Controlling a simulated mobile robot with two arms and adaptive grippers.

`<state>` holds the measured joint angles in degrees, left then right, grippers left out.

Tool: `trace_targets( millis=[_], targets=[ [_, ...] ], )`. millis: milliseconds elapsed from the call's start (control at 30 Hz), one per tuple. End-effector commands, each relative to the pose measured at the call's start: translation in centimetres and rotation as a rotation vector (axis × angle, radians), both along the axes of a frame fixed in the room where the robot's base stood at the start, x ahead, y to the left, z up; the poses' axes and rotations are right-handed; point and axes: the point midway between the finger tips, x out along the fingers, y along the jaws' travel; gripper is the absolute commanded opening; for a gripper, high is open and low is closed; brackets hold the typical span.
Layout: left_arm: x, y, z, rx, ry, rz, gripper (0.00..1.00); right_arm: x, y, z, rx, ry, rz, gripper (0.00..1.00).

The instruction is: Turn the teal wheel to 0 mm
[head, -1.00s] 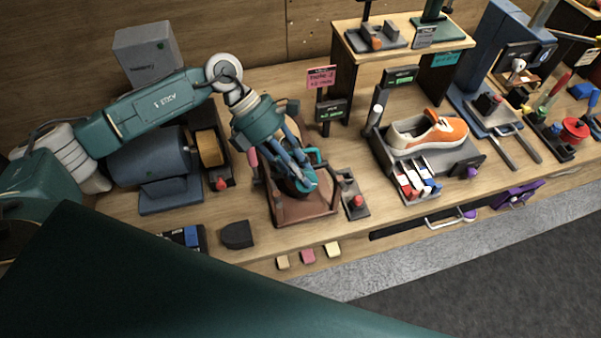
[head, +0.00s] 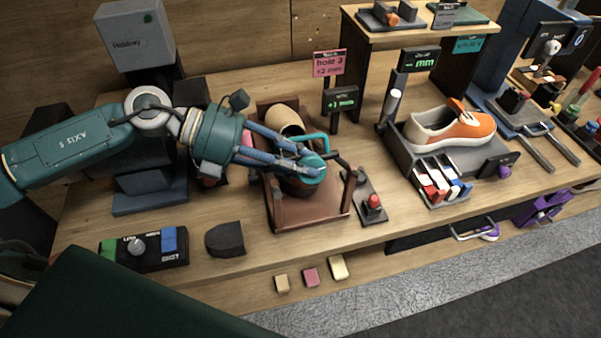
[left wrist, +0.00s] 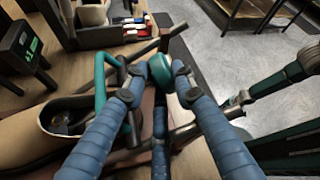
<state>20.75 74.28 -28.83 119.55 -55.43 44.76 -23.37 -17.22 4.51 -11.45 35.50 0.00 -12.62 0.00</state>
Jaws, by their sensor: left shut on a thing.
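The teal wheel (head: 313,168) is a small round disc at the right side of a brown stand (head: 300,212) that carries a tan rounded form (head: 284,121). My left gripper (head: 311,170) reaches in from the left, its blue fingers closed around the wheel. In the left wrist view the wheel (left wrist: 161,70) shows between the fingertips, with a teal loop handle (left wrist: 101,85) beside it. My right gripper is not seen.
A pink sign (head: 328,63) rises above the display. A red-button pad (head: 372,203) stands right of the stand. Further right is an orange-and-white sneaker (head: 450,127) on a grey tray. A dark block (head: 225,240) and a control box (head: 143,249) lie to the left front.

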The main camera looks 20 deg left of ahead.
Motion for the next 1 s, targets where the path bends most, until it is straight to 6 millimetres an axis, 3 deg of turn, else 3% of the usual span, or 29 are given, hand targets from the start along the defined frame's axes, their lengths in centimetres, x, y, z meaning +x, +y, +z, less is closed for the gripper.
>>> trace_targets(
  millis=[467, 500, 567, 1000],
  targets=[
    [-0.24, -0.09, -0.11, -0.010, -0.005, 0.002, 0.00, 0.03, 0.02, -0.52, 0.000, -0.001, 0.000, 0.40],
    [-0.24, -0.09, -0.11, -0.010, -0.005, 0.002, 0.28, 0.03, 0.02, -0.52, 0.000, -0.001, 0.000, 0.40],
    [-0.24, -0.08, -0.11, -0.010, -0.005, 0.002, 0.40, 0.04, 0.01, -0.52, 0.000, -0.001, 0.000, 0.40],
    [-0.21, -0.01, -0.21, -0.007, -0.001, 0.003, 0.42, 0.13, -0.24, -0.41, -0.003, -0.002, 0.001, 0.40]
  ],
)
